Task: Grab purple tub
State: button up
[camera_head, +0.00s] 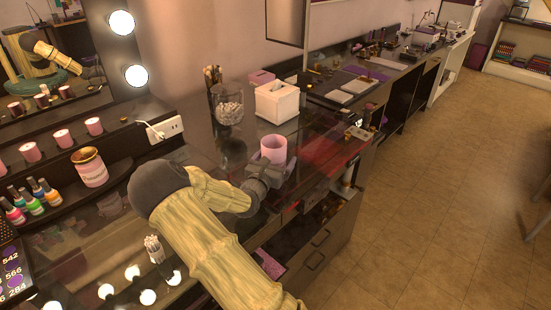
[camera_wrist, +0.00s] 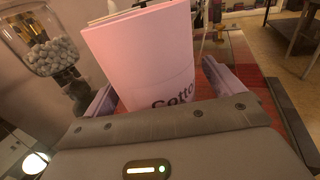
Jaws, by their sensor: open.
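The purple tub, pinkish-lilac in these pictures (camera_head: 273,148), stands on the glass-topped counter near its front edge. In the wrist view the tub (camera_wrist: 140,60) fills the upper middle, with dark lettering beginning "Cotto" low on its side. My gripper (camera_head: 275,163) is open at the tub. In the wrist view its two lilac fingers (camera_wrist: 165,94) lie on either side of the tub, one left and one right. I cannot tell whether either finger touches it. The tub's lower part is hidden behind the gripper body.
A white tissue box (camera_head: 277,102) stands just behind the tub. A pink-and-gold jar (camera_head: 90,168) and nail polish bottles (camera_head: 33,196) sit on the left shelf. The counter right of the tub is fairly clear.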

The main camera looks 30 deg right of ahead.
jog(key=shift+w+a, duration=0.15)
jog(key=shift+a, duration=0.15)
jog(key=shift+d, duration=0.1)
jog(key=c, duration=1)
jog(key=shift+r, duration=0.1)
jog(key=shift+c, duration=0.2)
notch_tip(320, 180, up, 10)
